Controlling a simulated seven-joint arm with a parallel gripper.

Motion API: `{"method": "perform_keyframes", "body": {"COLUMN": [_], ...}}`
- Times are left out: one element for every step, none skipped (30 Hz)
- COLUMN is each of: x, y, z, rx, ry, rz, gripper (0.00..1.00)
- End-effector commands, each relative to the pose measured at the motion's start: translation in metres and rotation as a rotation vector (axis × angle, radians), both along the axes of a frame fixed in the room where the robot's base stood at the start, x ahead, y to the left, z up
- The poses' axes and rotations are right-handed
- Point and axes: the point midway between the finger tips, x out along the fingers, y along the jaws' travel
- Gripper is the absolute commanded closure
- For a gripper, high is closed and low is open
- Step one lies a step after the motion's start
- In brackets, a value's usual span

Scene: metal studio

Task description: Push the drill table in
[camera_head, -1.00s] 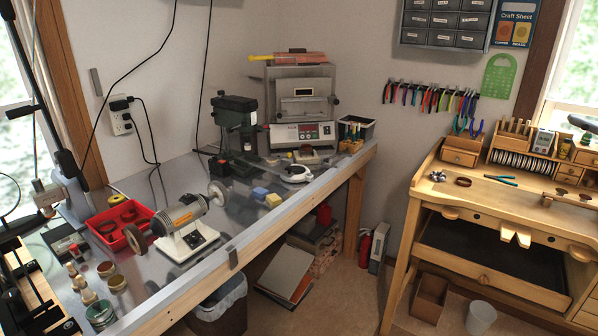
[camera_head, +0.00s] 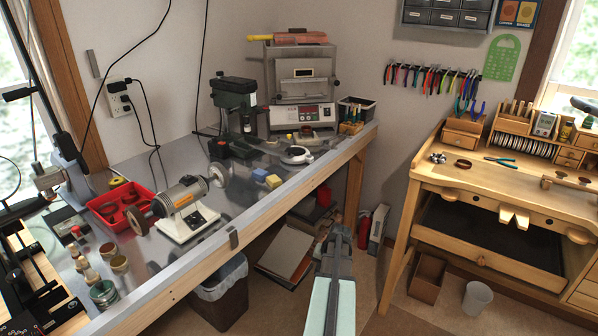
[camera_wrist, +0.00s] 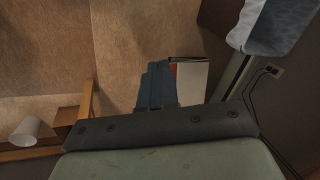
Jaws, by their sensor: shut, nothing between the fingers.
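The drill press is not in the wrist view.
A bench grinder (camera_head: 185,208), a red tray (camera_head: 120,207) and small blue and yellow blocks (camera_head: 267,178) sit on the workbench (camera_head: 175,262). A furnace (camera_head: 301,90) stands right of the drill press. A jeweller's bench (camera_head: 480,190) is at right. A bin (camera_head: 222,300) stands below.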

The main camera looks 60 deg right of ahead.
Motion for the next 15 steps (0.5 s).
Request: {"method": "perform_keyframes", "body": {"x": [-0.003,-0.004,-0.006,-0.008,-0.009,-0.01,-0.011,-0.011,-0.01,-0.01,-0.008,-0.002,0.004,0.012,0.025], "y": [-0.028,-0.041,-0.057,-0.069,-0.081,-0.097,-0.109,-0.12,-0.134,-0.145,-0.156,-0.168,-0.177,-0.184,-0.19], "z": [0.018,0.028,0.044,0.055,0.067,0.084,0.097,0.11,0.13,0.145,0.161,0.183,0.201,0.219,0.239], "rx": [-0.009,-0.011,-0.014,-0.015,-0.017,-0.018,-0.019,-0.02,-0.019,-0.018,-0.016,-0.009,0.0,0.011,0.031], "ry": [-0.042,-0.07,-0.107,-0.136,-0.166,-0.209,-0.242,-0.276,-0.324,-0.363,-0.404,-0.463,-0.512,-0.563,-0.626], "rz": [-0.039,-0.059,-0.086,-0.105,-0.121,-0.144,-0.159,-0.174,-0.19,-0.202,-0.21,-0.217,-0.219,-0.217,-0.211], "gripper": [1.0,1.0,1.0,1.0,1.0,1.0,1.0,1.0,1.0,1.0,1.0,1.0,1.0,1.0,1.0]}}
